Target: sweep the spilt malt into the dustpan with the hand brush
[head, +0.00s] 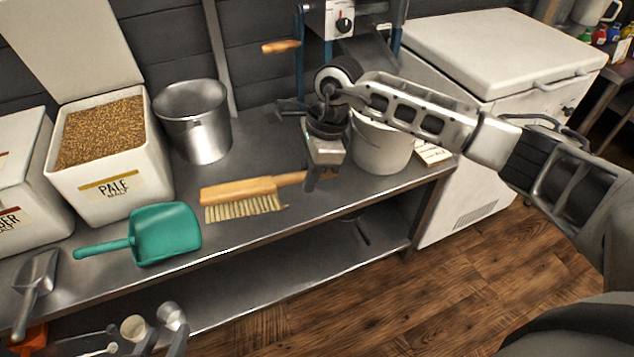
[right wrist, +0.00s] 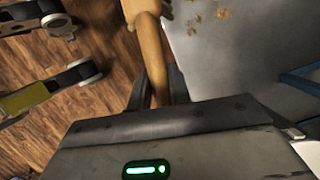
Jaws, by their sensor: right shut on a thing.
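The hand brush (head: 238,189) has a tan wooden back and pale bristles that face the near table edge. My right gripper (head: 318,180) is shut on its handle, which also shows between the fingers in the right wrist view (right wrist: 152,50). The teal dustpan (head: 166,233) lies on the steel table left of the brush, its handle pointing left. A few flakes of spilt malt (right wrist: 222,13) lie on the table near the brush in the right wrist view; I cannot make them out in the head view. My left gripper (head: 153,321) is low at the bottom left, fingers apart and empty.
A pale malt bin (head: 110,190), a steel pot (head: 197,140) and a metal scoop (head: 36,285) stand or lie at the left of the table. A white bucket (head: 380,145) and a mill (head: 345,22) are behind my right gripper. A white chest freezer (head: 490,50) stands right.

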